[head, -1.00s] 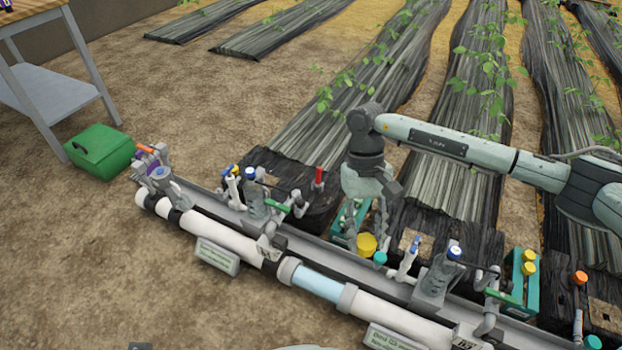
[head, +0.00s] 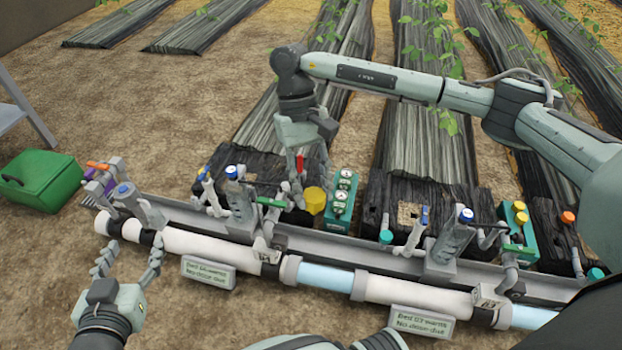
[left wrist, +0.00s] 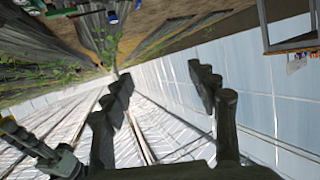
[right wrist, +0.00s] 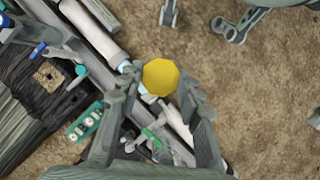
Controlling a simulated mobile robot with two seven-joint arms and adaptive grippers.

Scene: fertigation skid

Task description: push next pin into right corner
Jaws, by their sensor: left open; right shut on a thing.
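My right gripper (head: 299,190) is shut on a yellow faceted piece (head: 315,200), perhaps a pin's head, above the skid's back side. In the right wrist view the yellow piece (right wrist: 160,79) sits between the fingertips; any shaft below it is hidden. A teal-capped piece (head: 386,237) stands at a black cover's front edge, and an orange-capped one (head: 568,217) is further right. I cannot tell which corner is meant. My left gripper (head: 128,260) is open and empty at the front left; its spread fingers show in the left wrist view (left wrist: 160,95).
The skid's white pipe (head: 205,244) runs across the front, with valves and blue-topped fittings above it. Teal boxes with gauges (head: 341,200) and yellow caps (head: 519,212) stand behind. A red handle (head: 299,163) is close to my right gripper. A green case (head: 45,182) lies left; open soil is in front.

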